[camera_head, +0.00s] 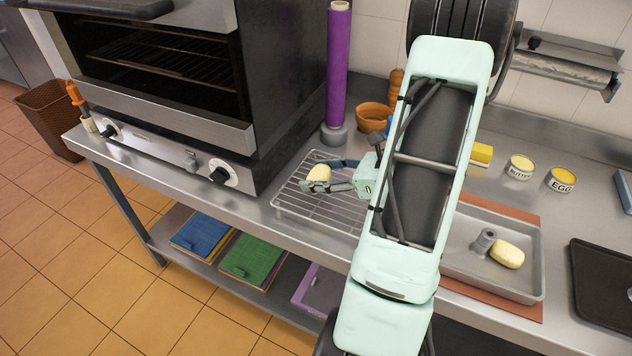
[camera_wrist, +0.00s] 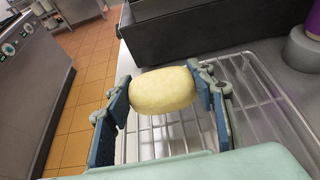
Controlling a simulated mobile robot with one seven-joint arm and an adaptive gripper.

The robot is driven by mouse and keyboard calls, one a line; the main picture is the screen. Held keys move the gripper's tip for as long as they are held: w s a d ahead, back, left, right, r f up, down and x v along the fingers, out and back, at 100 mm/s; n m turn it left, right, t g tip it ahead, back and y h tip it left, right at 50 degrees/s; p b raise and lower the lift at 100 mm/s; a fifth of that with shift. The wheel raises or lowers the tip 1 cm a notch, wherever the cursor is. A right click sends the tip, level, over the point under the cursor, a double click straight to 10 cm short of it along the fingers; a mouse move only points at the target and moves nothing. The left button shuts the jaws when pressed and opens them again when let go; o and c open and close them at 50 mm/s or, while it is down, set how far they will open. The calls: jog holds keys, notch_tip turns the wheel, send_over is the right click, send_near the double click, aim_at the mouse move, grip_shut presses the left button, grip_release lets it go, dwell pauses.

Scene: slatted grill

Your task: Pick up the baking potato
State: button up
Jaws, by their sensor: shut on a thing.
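The pale yellow baking potato (camera_head: 319,173) is between the fingertips of my gripper (camera_head: 334,175), above the wire rack (camera_head: 290,197). In the wrist view the potato (camera_wrist: 163,90) lies crosswise between the two blue finger pads of my gripper (camera_wrist: 165,92), which touch its ends. The rack's bars (camera_wrist: 160,135) show beneath it. I cannot tell exactly how far the potato is above the rack. A second pale yellow oval item (camera_head: 507,254) lies in the metal tray at right, partly beside a grey cylinder.
An oven (camera_head: 180,140) stands left of the rack. A purple roll (camera_head: 338,65) stands upright behind it, near a terracotta bowl (camera_head: 372,117). My arm hides part of the counter.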

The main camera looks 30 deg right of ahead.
jog(key=s+r, duration=0.4)
jog(key=s, duration=0.2)
jog(key=s+d+r+b, duration=0.1)
jog(key=s+r, duration=0.3)
jog(key=s, duration=0.3)
jog(key=shift+d+r, duration=0.25)
jog(key=shift+r, duration=0.1)
jog(key=shift+d+f, duration=0.1)
